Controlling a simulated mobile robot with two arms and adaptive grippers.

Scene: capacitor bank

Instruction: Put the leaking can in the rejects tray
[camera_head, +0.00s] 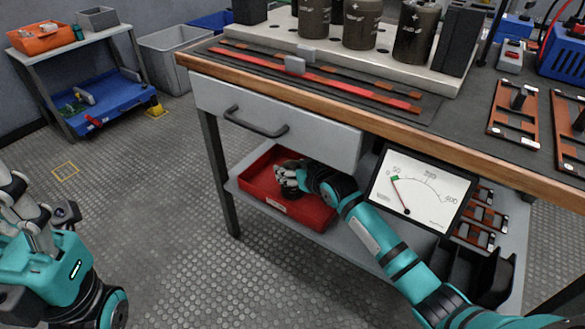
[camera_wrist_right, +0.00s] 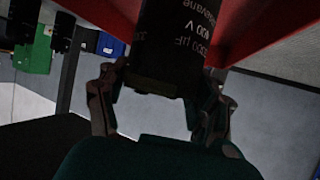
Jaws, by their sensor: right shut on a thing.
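A dark cylindrical can (camera_wrist_right: 172,45) with pale "400 V" print is between the fingers of my right gripper (camera_wrist_right: 160,85) in the right wrist view. In the head view the right gripper (camera_head: 289,178) is inside the red tray (camera_head: 325,212) on the lower shelf, and its hand mostly hides the can. Whether the can touches the tray floor is hidden, and no leak shows on its visible side. The tray's label is too small to read. My left gripper (camera_head: 22,205) is at the lower left, away from the bench, cut by the frame edge.
Several cans (camera_head: 361,22) stand on the pale rack on the bench top. The drawer (camera_head: 275,122) and the bench edge lie above the tray. A dial meter (camera_head: 420,190) is close beside my right forearm.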

